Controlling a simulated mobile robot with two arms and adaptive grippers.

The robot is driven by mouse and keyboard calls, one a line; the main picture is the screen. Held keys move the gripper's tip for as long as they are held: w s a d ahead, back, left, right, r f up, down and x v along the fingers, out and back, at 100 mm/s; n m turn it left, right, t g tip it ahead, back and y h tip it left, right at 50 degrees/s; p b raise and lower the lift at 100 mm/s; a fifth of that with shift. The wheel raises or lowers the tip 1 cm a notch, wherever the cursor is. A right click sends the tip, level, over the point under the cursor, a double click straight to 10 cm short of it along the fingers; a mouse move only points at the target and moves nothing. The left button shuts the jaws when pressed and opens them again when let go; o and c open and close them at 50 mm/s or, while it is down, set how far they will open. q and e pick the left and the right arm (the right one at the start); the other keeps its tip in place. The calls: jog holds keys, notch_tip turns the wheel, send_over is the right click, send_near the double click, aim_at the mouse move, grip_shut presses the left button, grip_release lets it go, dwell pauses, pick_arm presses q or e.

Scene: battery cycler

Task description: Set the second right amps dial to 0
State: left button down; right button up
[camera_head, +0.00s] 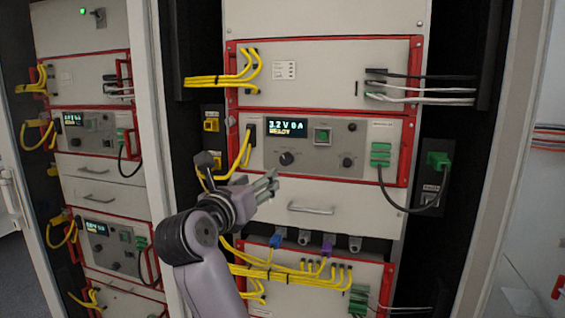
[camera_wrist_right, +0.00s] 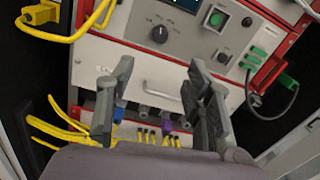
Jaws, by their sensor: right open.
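The right rack's middle unit has a grey control panel (camera_head: 312,143) with a lit display (camera_head: 286,127) reading 3.2 V 0 A and a yellow line below. A large black dial (camera_head: 287,158) sits under the display. A smaller black dial (camera_head: 347,162) is to its right. Their labels are too small to read. Both dials also show in the right wrist view, the large one (camera_wrist_right: 159,34) and the smaller one (camera_wrist_right: 222,57). My right gripper (camera_head: 272,183) is open and empty, just below and left of the large dial, apart from it. My left gripper is not in view.
A drawer handle (camera_head: 310,209) lies below. Another rack (camera_head: 95,150) stands left.

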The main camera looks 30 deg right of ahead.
aim_at(284, 160)
jog(key=p+x, duration=0.5)
jog(key=x, duration=1)
jog(key=shift+d+r, duration=0.1)
jog(key=shift+w+d, duration=0.45)
jog(key=shift+d, duration=0.1)
grip_shut()
